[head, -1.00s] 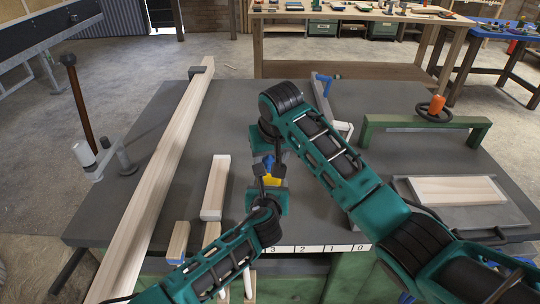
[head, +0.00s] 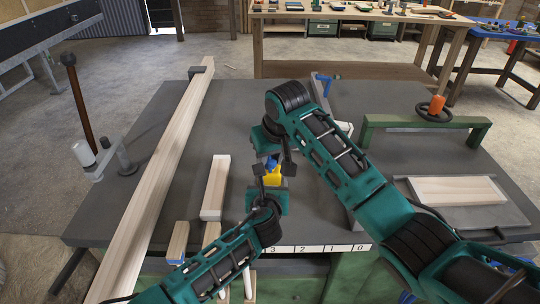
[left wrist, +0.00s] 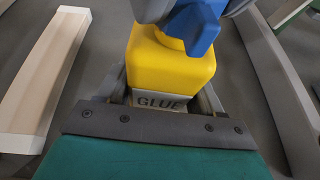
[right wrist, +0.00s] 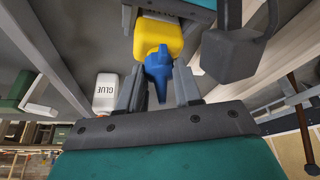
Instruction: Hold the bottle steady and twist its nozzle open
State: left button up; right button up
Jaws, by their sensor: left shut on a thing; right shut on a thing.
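The yellow bottle (head: 273,180) stands upright near the middle of the bench in the head view. My left gripper (left wrist: 160,95) is shut around its lower part, by a pale band lettered GLUE, in the left wrist view. The bottle's blue nozzle (left wrist: 190,25) shows above the yellow body there. In the right wrist view the nozzle (right wrist: 158,70) lies between the fingers of my right gripper (right wrist: 159,88), which is shut on it. The yellow body (right wrist: 158,36) shows beyond. In the head view my arms partly hide the bottle and nozzle.
A long wooden beam (head: 165,165) lies at the left of the bench, with a short wood block (head: 215,188) nearer the bottle. A green frame (head: 425,124) and a board on a grey plate (head: 510,214) are at right. A white bottle lettered GLUE (right wrist: 106,92) shows in the right wrist view.

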pick_arm(q)
jog(key=shift+r, duration=0.1)
pick_arm(e)
jog(key=n, duration=0.2)
jog(key=n+y, duration=0.1)
jog(key=n, duration=0.1)
jog(key=shift+w+d+g+y, duration=0.1)
jog(key=shift+d+g+y, duration=0.05)
jog(key=shift+g+y, duration=0.2)
jog(key=n+g, duration=0.1)
jog(key=n, duration=0.3)
jog(key=shift+w+y, duration=0.1)
jog(key=shift+y, duration=0.25)
jog(key=n+g, duration=0.1)
jog(key=n, duration=0.1)
jog(key=n+g, duration=0.1)
jog(key=n, duration=0.1)
jog(key=shift+w+n+y, duration=0.1)
jog(key=shift+n+y, duration=0.2)
jog(key=shift+w+d+n+g, duration=0.15)
jog(key=shift+n+g, duration=0.6)
jog(key=shift+n, duration=1.15)
jog(key=o, duration=1.1)
jog(key=shift+c, duration=0.2)
